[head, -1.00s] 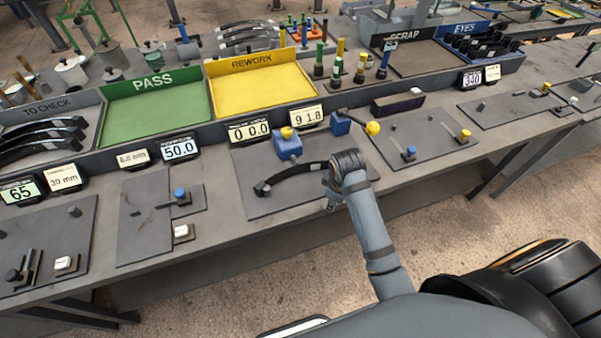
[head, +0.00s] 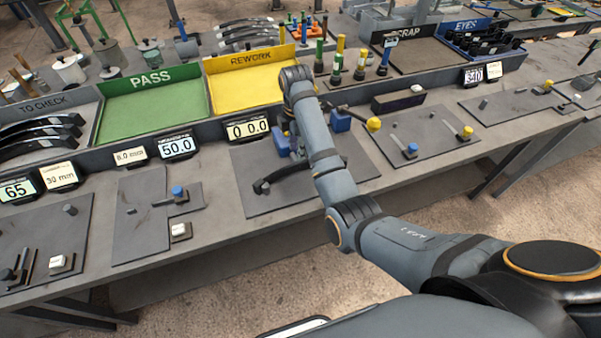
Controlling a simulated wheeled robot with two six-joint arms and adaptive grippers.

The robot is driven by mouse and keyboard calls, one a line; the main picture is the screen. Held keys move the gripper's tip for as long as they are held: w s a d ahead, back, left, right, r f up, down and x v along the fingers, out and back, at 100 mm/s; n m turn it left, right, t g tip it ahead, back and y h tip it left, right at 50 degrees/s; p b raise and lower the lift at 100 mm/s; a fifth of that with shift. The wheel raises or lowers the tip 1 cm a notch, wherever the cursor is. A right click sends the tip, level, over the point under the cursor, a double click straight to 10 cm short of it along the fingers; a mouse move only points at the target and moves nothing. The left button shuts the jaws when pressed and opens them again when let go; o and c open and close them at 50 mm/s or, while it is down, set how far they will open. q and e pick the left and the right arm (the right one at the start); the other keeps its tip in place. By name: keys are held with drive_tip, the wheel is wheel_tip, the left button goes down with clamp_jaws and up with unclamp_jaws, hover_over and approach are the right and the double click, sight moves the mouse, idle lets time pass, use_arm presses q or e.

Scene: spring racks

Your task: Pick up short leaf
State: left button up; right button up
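A dark curved leaf (head: 281,174) lies on the grey plate of the middle station, partly behind my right arm. Several longer-looking dark leaves (head: 38,139) lie in the TO CHECK tray at the left. I cannot tell from their look which leaf is the short one. My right arm reaches over the middle station. Its gripper (head: 290,122) is mostly hidden behind my own forearm, near the blue block, above or beyond the leaf. Its fingers and whether they hold anything cannot be made out. My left gripper is not in view.
Behind the stations are the green PASS tray (head: 152,124), yellow REWORK tray (head: 228,97) and dark SCRAP tray (head: 398,67). A blue block (head: 282,142) with the fixture and a display reading 0 0.0 (head: 247,129) stand close to my arm.

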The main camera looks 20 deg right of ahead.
sight(296, 165)
wheel_tip(296, 165, down, 4)
drive_tip(key=b, duration=0.3)
drive_tip(key=shift+w+f, duration=0.1)
drive_tip(key=shift+f, duration=0.05)
wheel_tip(296, 165, down, 2)
drive_tip(key=shift+w+f+b, duration=0.1)
drive_tip(key=shift+f+b, duration=0.1)
drive_tip(key=shift+b, duration=0.85)
drive_tip(key=shift+w+a+f+p, duration=0.1)
drive_tip(key=shift+f+p, duration=0.1)
drive_tip(key=shift+f, duration=0.35)
drive_tip(key=shift+w+f+p, duration=0.1)
drive_tip(key=shift+f+p, duration=0.05)
drive_tip(key=shift+f, duration=0.4)
drive_tip(key=shift+s, duration=0.15)
drive_tip(key=shift+c, duration=0.7)
clamp_jaws()
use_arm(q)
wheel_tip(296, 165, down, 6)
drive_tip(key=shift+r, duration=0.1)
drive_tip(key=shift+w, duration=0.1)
use_arm(e)
drive_tip(key=shift+r, duration=0.15)
